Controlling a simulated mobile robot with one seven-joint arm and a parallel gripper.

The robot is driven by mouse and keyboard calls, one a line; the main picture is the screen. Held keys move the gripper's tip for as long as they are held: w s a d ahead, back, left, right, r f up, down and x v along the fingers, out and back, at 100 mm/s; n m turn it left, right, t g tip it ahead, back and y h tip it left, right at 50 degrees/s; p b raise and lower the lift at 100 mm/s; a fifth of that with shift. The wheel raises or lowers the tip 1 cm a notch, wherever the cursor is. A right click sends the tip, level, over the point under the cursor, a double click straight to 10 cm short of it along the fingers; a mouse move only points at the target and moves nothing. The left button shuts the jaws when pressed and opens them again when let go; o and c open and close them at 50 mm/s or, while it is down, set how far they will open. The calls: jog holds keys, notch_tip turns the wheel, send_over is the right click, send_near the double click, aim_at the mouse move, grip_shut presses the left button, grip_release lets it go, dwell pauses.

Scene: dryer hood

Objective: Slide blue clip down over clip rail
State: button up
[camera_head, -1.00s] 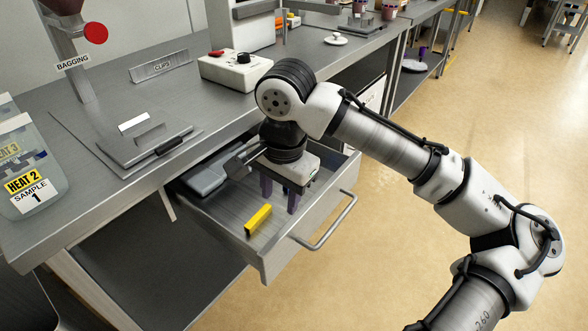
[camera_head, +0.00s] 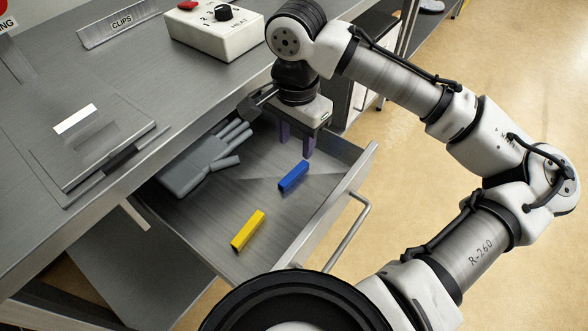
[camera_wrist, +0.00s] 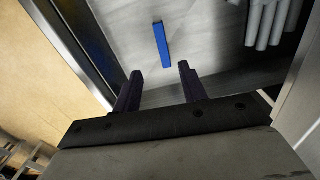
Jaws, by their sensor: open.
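The blue clip (camera_head: 293,176) lies on the floor of the open drawer, right of its middle in the head view. In the wrist view the blue clip (camera_wrist: 162,45) lies beyond the fingertips, roughly in line with the gap between them. My gripper (camera_head: 294,152) is open and empty, fingers pointing down over the drawer near the clip. Its two dark purple fingers show apart in the wrist view (camera_wrist: 160,70).
The open drawer (camera_head: 345,205) also holds a yellow clip (camera_head: 248,230) and a grey glove (camera_head: 205,162). Its front wall and handle stand at the right. On the bench are a heat control box (camera_head: 217,35) and a flat plate (camera_head: 90,140) with a black handle.

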send_over(295, 171)
jog(key=f, duration=0.4)
jog(key=shift+s+f, duration=0.35)
jog(key=shift+s, duration=0.05)
jog(key=shift+w+f+b, duration=0.2)
jog(key=shift+f, duration=1.1)
jog(key=shift+w+f+b, duration=0.15)
jog(key=shift+f+b, duration=0.05)
jog(key=shift+f, duration=1.1)
grip_shut()
